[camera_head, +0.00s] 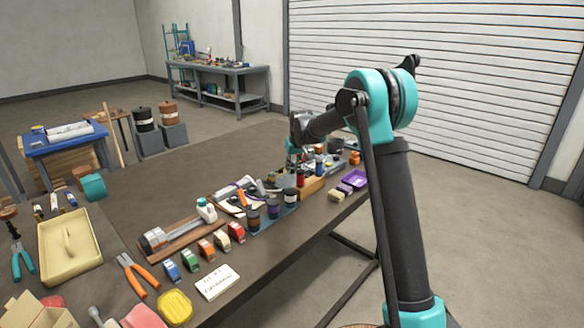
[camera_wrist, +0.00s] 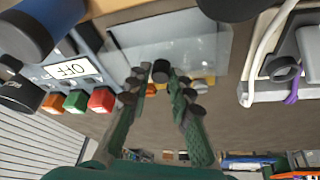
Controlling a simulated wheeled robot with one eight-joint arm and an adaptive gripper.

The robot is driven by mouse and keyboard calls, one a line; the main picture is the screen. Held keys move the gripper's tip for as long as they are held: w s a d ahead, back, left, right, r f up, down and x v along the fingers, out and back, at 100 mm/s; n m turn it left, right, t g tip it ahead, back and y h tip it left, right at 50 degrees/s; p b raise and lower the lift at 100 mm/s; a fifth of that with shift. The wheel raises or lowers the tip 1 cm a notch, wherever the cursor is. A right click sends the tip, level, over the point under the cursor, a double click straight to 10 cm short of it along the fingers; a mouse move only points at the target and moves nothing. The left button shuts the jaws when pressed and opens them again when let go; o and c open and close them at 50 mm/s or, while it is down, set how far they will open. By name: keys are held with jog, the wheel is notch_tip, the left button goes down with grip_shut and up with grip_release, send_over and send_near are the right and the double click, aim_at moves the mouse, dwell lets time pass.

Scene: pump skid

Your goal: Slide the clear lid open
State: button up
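The clear lid (camera_wrist: 200,45) is a flat see-through panel at the top middle of the wrist view. A small dark round knob (camera_wrist: 160,70) shows at its lower edge. My gripper (camera_wrist: 160,78) has its two green fingers at either side of the knob, with dark pads close to it. I cannot tell whether the pads touch the knob. In the head view my gripper (camera_head: 292,150) reaches down at the far end of the table, where the lid cannot be made out.
Beside the lid are an OFF label (camera_wrist: 72,69), coloured blocks (camera_wrist: 75,101), a blue cylinder (camera_wrist: 38,28) and grey parts with a white cable (camera_wrist: 262,50). The dark table (camera_head: 140,185) also holds a yellow tray (camera_head: 70,245) and orange pliers (camera_head: 137,275).

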jog(key=o, duration=0.3)
jog(key=v, duration=1.2)
jog(key=s+d+f+m, duration=0.1)
jog(key=s+d+f, duration=0.2)
jog(key=s+d, duration=0.55)
jog(key=s+d+f+m, duration=0.1)
jog(key=s+d+f, duration=0.2)
jog(key=s+d, duration=0.5)
jog(key=s+d+f+m, duration=0.1)
jog(key=s+d+f, duration=0.2)
jog(key=s, duration=0.5)
jog(key=s+d+f+m+h, duration=0.1)
jog(key=s+d+f, duration=0.2)
jog(key=s, duration=0.6)
jog(key=s+d+f+m, duration=0.1)
jog(key=s+d+f, duration=0.2)
jog(key=s+f, duration=0.3)
jog(key=s, duration=0.3)
jog(key=shift+h, duration=0.4)
